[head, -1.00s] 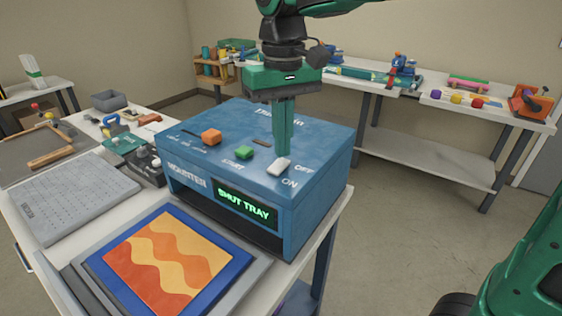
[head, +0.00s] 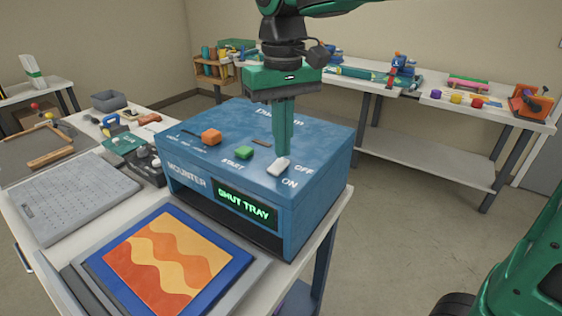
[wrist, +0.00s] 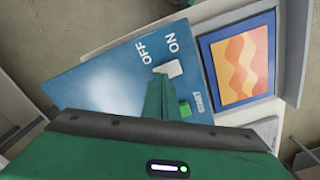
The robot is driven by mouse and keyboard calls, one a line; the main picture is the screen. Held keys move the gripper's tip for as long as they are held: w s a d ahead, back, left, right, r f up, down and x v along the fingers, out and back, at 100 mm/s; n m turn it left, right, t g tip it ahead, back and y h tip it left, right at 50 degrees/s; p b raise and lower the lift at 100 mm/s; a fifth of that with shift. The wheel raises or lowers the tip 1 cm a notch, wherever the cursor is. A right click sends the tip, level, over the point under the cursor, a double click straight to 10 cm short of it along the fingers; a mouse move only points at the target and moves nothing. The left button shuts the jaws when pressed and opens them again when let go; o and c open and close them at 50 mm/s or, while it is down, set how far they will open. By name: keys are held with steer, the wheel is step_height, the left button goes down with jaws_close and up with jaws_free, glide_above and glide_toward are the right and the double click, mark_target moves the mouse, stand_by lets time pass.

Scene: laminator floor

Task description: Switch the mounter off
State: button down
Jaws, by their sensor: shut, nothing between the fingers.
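The mounter (head: 290,218) is a blue box on the workbench, and its display (head: 246,206) reads "SHUT TRAY" in green. A white switch (head: 278,167) sits on its top near the right edge, at the ON end of its slot, with OFF farther back. It also shows in the wrist view (wrist: 169,69), beside the word ON. My gripper (head: 281,152) is shut and empty, pointing down with its tips at or just behind the switch, on its OFF side. I cannot tell whether they touch. In the wrist view my fingers (wrist: 158,80) end beside the switch.
A green START button (head: 244,152) and an orange knob (head: 211,137) stand on the mounter's top, left of the switch. An orange and yellow wavy picture (head: 165,258) lies on the tray in front. A back bench (head: 440,165) holds several items.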

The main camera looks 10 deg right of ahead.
steer(key=shift+f, duration=0.7)
stand_by(0.5)
steer(key=shift+r, duration=0.1)
step_height(320, 180, up, 7)
stand_by(0.9)
steer(key=shift+d+f, duration=0.2)
steer(key=shift+d, duration=0.15)
steer(key=s+d+f+m, duration=0.2)
steer(key=s+d+f, duration=0.25)
steer(key=d, duration=0.45)
steer(key=s+d+f+m, duration=0.3)
steer(key=d+f, duration=0.2)
steer(key=d, duration=0.3)
steer(key=s+d+f+m, duration=0.2)
steer(key=s+d+f, duration=0.2)
steer(key=d, duration=0.5)
steer(key=s+d+f+m, duration=0.2)
steer(key=s+d+f, duration=0.1)
steer(key=s+f, duration=0.3)
steer(key=s, duration=0.2)
steer(key=shift+s+d+f, duration=0.2)
steer(key=shift+s+d, duration=0.1)
steer(key=shift+d, duration=0.1)
